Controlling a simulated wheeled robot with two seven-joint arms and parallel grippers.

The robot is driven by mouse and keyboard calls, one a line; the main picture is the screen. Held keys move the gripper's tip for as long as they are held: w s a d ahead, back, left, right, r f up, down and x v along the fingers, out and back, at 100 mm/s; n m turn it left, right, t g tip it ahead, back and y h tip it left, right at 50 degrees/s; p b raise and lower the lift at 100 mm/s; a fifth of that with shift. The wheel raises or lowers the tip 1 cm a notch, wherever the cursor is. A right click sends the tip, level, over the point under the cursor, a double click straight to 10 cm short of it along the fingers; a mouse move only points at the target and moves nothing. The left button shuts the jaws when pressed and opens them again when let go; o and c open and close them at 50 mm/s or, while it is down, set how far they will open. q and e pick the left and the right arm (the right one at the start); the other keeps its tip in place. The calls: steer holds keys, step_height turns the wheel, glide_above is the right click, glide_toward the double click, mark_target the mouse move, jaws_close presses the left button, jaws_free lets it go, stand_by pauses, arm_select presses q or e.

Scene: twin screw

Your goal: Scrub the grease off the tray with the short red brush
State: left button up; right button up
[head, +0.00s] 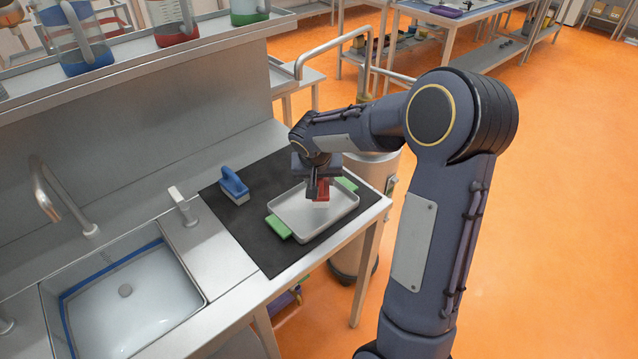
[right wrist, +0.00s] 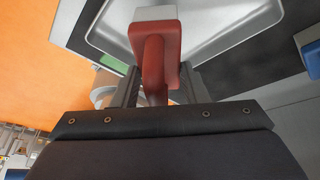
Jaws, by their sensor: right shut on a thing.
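The tray (head: 290,218) is a shallow grey metal pan on the black mat, with green pieces under or beside two of its ends. My right gripper (head: 318,190) is over the tray and shut on the short red brush (head: 322,190). In the right wrist view the red brush (right wrist: 160,55) sits between the fingers of the right gripper (right wrist: 158,88), its pale head pointing to the tray (right wrist: 225,45). I cannot tell whether the bristles touch the tray. No grease can be made out on the tray. My left gripper is not in view.
A blue-handled brush (head: 234,184) stands on the black mat (head: 255,240) left of the tray. A sink (head: 128,290) with a tap (head: 60,200) is at the left. A shelf (head: 190,50) with jugs is behind. Bare mat lies between the blue brush and the tray.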

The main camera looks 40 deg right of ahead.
steer(key=shift+d+r+p, duration=0.2)
steer(key=shift+r+p, duration=0.25)
steer(key=shift+r, duration=0.45)
steer(key=shift+r+p, duration=0.75)
steer(key=shift+r, duration=0.6)
steer(key=shift+a+f, duration=0.1)
